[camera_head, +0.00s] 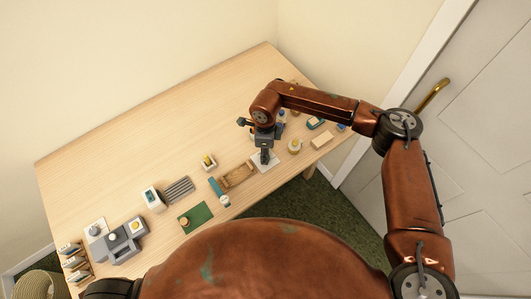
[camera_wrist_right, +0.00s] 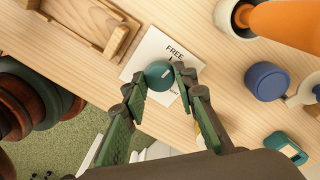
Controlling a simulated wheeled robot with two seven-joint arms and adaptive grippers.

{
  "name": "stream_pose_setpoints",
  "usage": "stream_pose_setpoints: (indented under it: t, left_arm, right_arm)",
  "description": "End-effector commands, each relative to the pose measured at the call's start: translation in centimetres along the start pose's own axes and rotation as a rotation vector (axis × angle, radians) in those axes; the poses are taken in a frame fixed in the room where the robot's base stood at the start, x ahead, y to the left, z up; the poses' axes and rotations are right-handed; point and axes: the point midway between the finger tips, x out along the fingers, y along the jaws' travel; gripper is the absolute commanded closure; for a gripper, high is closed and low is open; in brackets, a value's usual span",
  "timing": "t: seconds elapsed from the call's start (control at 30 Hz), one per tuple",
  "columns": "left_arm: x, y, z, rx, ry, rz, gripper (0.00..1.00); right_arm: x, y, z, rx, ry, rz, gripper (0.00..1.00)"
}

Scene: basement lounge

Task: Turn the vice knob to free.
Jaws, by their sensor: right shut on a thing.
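The vice knob (camera_wrist_right: 157,73) is a round teal knob with a short white mark. It sits on a white plate (camera_wrist_right: 143,60) printed with the word FREE and a small dark mark under it. The white mark lies toward the right of the knob's top, slanted. My right gripper (camera_wrist_right: 159,82) has its two green-padded fingers on either side of the knob, shut on it. In the head view my right gripper (camera_head: 265,158) points down over the white plate (camera_head: 271,164) and hides the knob. My left gripper is not in view.
A wooden tray (camera_head: 237,176) lies just left of the plate. An orange thing (camera_wrist_right: 285,25), a blue round lid (camera_wrist_right: 266,81) and a teal box (camera_wrist_right: 286,147) stand to the right. Grey blocks (camera_head: 124,239) stand at the left. The table's back is clear.

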Motion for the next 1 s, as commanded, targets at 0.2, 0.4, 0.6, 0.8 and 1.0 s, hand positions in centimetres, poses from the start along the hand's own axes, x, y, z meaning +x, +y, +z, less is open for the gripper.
stream_pose_setpoints:
  t: [0.2,0.4,0.6,0.8,1.0]
  left_arm:
    - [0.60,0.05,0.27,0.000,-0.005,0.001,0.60]
    - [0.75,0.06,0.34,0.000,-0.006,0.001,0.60]
    - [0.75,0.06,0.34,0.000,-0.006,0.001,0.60]
    - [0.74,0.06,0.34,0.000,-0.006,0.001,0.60]
    - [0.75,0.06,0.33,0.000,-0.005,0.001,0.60]
  right_arm:
    - [-0.03,-0.29,-0.13,-0.085,0.008,-0.005,0.98]
    - [-0.10,-0.30,-0.14,-0.120,0.010,-0.005,0.98]
    - [-0.15,-0.32,-0.15,-0.128,0.010,-0.006,0.98]
    - [-0.16,-0.35,-0.16,-0.127,0.011,-0.007,0.98]
    - [-0.13,-0.29,-0.12,-0.127,0.010,-0.006,0.62]
